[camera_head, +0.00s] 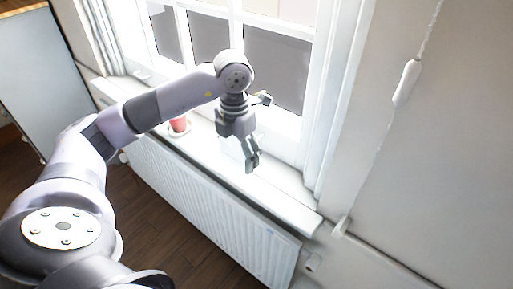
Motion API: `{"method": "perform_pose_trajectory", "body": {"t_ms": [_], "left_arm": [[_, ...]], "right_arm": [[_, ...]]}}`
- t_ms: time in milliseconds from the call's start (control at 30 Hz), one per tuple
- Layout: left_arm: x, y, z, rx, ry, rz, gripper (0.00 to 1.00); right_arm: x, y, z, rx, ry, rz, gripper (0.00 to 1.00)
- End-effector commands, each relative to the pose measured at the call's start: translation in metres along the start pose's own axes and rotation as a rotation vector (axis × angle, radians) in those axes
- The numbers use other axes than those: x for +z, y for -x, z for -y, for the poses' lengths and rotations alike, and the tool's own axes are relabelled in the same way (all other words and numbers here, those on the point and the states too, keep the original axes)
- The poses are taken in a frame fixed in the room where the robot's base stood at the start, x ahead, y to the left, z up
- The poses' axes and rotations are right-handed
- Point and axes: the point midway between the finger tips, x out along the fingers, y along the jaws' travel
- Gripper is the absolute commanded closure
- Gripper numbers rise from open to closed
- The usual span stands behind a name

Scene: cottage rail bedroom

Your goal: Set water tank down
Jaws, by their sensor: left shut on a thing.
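My left gripper (256,136) is over the white window sill, fingers spread around a pale, see-through thing that I take to be the water tank (232,148). The tank is washed out against the bright sill, and its outline is hard to make out. It shows just below the gripper's body. I cannot tell whether its base touches the sill. My right gripper is not in view.
A small red pot (178,124) stands on the window sill (283,192) behind my left arm. A white ribbed radiator (215,208) is below the sill. The sill's right part is clear. A pull cord (407,82) hangs at right.

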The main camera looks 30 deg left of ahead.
Motion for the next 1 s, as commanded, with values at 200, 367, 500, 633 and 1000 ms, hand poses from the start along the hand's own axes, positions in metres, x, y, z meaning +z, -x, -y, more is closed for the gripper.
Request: {"method": "perform_pose_trajectory", "body": {"t_ms": [200,367,500,633,1000], "left_arm": [[0.054,0.005,0.001,-0.002,0.0,0.001,0.69],[0.074,-0.005,0.0,0.001,0.0,-0.006,0.69],[0.074,-0.025,0.0,0.001,-0.001,-0.002,0.69],[0.073,-0.035,0.0,0.0,0.0,-0.002,0.69],[0.078,-0.07,0.0,0.001,-0.001,0.001,0.69]], "right_arm": [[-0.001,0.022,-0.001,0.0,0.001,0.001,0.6],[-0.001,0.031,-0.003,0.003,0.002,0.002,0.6],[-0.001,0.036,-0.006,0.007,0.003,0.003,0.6],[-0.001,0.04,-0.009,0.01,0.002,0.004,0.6],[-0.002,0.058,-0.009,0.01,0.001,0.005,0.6]]}}
